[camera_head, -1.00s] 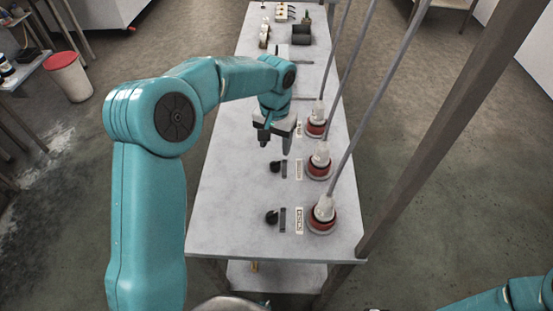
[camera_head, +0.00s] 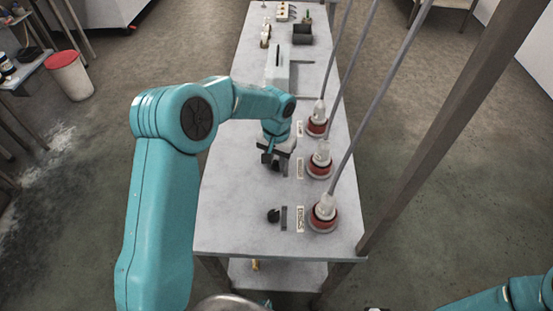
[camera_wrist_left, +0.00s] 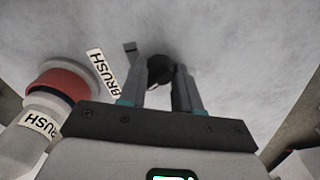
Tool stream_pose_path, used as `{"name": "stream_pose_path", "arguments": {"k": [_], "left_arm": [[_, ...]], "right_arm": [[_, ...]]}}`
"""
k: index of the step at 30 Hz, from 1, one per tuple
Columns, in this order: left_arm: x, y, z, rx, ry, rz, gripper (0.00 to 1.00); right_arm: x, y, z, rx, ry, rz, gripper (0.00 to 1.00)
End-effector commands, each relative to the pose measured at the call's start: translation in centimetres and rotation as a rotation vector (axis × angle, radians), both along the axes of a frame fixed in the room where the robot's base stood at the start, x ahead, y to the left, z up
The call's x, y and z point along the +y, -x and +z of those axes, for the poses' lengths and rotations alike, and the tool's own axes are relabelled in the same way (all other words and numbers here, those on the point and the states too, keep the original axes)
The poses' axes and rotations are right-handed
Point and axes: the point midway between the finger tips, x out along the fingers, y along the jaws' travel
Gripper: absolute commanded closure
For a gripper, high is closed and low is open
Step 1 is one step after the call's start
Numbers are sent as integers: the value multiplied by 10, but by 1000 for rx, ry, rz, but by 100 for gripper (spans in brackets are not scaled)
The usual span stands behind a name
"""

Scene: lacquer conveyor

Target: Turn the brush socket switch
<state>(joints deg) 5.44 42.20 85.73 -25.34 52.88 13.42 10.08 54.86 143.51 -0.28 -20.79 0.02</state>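The brush socket switch is a round black knob (camera_head: 275,167) in the middle row of the table, partly hidden under my left gripper (camera_head: 276,158). In the left wrist view the knob (camera_wrist_left: 160,70) lies between the fingertips of my left gripper (camera_wrist_left: 164,75). The fingers stand apart on either side of it, and contact is not clear. A white BRUSH label (camera_wrist_left: 101,70) lies beside it. The red brush socket (camera_wrist_left: 68,82) holds a white plug also marked with letters (camera_wrist_left: 42,123). My right gripper is not in view; only part of that arm shows at lower right.
The grey table (camera_head: 225,220) has another red socket behind (camera_head: 317,124) and one in front (camera_head: 322,217), with a near black knob (camera_head: 273,215). Grey rods rise from the plugs on the right. A dark post (camera_head: 440,130) stands right of the table. The table's left side is clear.

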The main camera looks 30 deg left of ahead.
Motion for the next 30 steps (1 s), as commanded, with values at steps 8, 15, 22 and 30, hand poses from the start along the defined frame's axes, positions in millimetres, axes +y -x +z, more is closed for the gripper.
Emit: {"name": "stream_pose_path", "arguments": {"k": [8,15,22,30], "left_arm": [[0,0,1,1,0,-29,98],[0,0,1,0,0,-155,98],[0,0,1,-1,0,-359,98],[0,-1,1,-2,-1,-614,98]], "right_arm": [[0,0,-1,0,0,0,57],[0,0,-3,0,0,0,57],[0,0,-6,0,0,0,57],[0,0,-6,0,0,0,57]]}}
